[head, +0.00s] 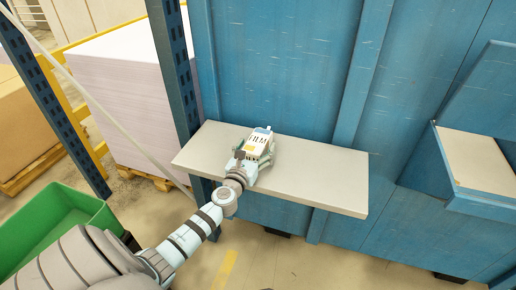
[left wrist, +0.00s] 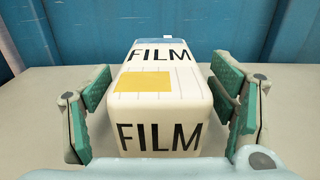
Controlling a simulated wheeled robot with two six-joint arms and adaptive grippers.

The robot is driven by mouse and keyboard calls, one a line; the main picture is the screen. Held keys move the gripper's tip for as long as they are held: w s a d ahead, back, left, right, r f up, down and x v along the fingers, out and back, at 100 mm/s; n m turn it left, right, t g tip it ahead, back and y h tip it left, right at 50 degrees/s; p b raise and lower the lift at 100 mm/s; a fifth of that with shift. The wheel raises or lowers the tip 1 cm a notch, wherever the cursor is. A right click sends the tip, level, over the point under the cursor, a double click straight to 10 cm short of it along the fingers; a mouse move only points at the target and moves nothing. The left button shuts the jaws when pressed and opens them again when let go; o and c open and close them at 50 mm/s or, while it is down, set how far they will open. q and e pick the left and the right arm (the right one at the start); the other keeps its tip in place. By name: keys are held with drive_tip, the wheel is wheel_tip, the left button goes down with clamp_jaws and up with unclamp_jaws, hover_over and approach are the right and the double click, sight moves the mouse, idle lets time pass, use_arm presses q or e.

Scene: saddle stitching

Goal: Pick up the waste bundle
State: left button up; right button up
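A white block-shaped bundle (head: 259,142) with black "FILM" lettering and a yellow patch sits on the pale grey shelf (head: 320,180), against the blue wall. It also shows upright in the middle of the left wrist view (left wrist: 160,100), with a blue strip at its far top edge. No other bundle shows. My left gripper (head: 254,156) is at the bundle, its green-padded fingers open on either side of it. In the left wrist view, narrow gaps show between the pads and the bundle's sides. My right gripper is not in view.
A blue upright post (head: 172,65) stands at the shelf's left end, with a pale stack (head: 120,90) on a pallet behind. A green bin (head: 55,225) is at lower left. The shelf's right half is clear. A blue box-like ledge (head: 482,160) juts out at far right.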

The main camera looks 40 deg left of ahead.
use_arm(q)
drive_tip(key=shift+s, duration=0.1)
drive_tip(key=c, duration=1.3)
drive_tip(key=shift+o, duration=0.2)
drive_tip(key=shift+r, duration=0.1)
